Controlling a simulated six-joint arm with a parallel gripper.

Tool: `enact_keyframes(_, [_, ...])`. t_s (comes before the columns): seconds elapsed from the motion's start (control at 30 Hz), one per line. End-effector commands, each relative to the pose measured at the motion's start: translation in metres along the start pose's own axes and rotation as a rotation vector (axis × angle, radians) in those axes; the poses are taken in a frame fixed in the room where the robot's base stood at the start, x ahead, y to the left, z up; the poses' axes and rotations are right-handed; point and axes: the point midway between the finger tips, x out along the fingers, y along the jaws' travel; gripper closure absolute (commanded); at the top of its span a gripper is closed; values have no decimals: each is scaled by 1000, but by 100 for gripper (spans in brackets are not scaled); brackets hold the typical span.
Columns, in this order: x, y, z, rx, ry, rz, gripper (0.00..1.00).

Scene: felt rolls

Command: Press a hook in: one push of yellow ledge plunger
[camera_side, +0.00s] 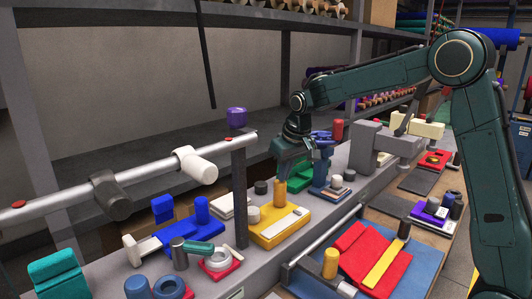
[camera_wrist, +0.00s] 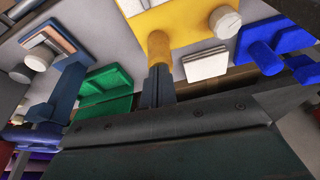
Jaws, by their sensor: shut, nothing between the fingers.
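The yellow ledge plunger is a small yellow-orange cylinder (camera_side: 280,192) standing up from a flat yellow block (camera_side: 270,237) on the grey ledge. In the wrist view the plunger (camera_wrist: 158,46) shows right at the fingertips, with the yellow block (camera_wrist: 180,18) beyond it. My gripper (camera_side: 281,178) points down over the plunger, its fingers shut and empty. In the wrist view the shut fingertips (camera_wrist: 158,70) meet the plunger's end or sit just off it; I cannot tell if they touch.
A white knob (camera_side: 253,214) stands on the same yellow block. A green block (camera_side: 305,175) and a blue fixture (camera_side: 320,180) are close behind. A grey post (camera_side: 240,195) and a rail (camera_side: 130,187) stand to the left. A second yellow cylinder (camera_side: 330,263) is on the lower table.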

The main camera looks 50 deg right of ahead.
Motion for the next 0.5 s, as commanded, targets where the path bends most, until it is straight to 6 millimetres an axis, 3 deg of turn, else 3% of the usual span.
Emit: enact_keyframes(0.5, [11, 0, 4, 0, -1, 0, 100])
